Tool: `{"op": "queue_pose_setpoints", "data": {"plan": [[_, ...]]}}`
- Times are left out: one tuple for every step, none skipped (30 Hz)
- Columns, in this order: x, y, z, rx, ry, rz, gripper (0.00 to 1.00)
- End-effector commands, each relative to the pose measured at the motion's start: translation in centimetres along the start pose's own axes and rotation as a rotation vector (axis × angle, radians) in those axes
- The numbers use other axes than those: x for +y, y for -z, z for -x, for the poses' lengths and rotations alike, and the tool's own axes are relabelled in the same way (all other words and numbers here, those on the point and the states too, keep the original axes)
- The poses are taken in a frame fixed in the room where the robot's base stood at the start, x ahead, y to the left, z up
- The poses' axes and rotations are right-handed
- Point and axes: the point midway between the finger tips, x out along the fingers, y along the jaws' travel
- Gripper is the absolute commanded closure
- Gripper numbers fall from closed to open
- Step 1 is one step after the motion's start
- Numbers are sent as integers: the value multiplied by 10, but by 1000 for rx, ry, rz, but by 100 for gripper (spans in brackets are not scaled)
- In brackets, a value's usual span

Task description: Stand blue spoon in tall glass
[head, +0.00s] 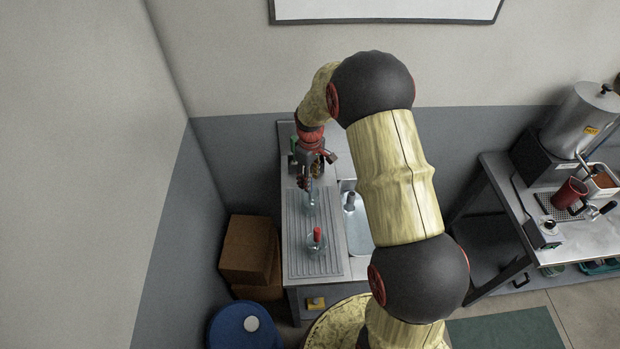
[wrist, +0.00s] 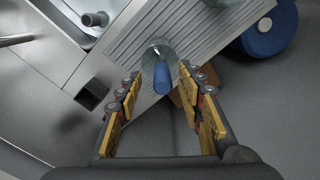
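My gripper (wrist: 160,103) is open in the wrist view, its two yellow-padded fingers well apart. The blue spoon (wrist: 162,78) shows between them, its handle end towards the camera, and neither finger appears to touch it. The spoon's lower part is within the round outline of a clear glass (wrist: 152,56), so it appears to stand in it. In the head view my gripper (head: 307,182) points down just above a clear glass (head: 311,208) on the ribbed drainboard (head: 298,262). The spoon is hard to make out there.
A red-handled item (head: 317,235) stands in another clear vessel nearer on the drainboard. The sink (head: 357,232) lies to the right with a grey object (head: 350,201) at its edge. Cardboard boxes (head: 247,247) and a blue drum (head: 235,325) stand left of the counter.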

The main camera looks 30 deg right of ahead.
Motion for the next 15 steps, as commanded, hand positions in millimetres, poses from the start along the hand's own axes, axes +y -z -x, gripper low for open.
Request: {"op": "queue_pose_setpoints", "data": {"plan": [[0, 0, 0, 0, 0, 0, 62], [0, 0, 0, 0, 0, 0, 62], [0, 0, 0, 0, 0, 0, 62], [0, 0, 0, 0, 0, 0, 62], [0, 0, 0, 0, 0, 0, 62], [0, 0, 0, 0, 0, 0, 62], [0, 0, 1, 0, 0, 0, 62], [0, 0, 3, 1, 0, 0, 62], [0, 0, 6, 1, -1, 0, 62], [0, 1, 8, 1, -1, 0, 62], [0, 1, 12, 1, -1, 0, 62], [1, 1, 18, 2, -2, 0, 62], [1, 1, 23, 3, -2, 0, 62], [1, 1, 28, 3, -2, 0, 62], [0, 1, 36, 3, -2, 0, 62]]}}
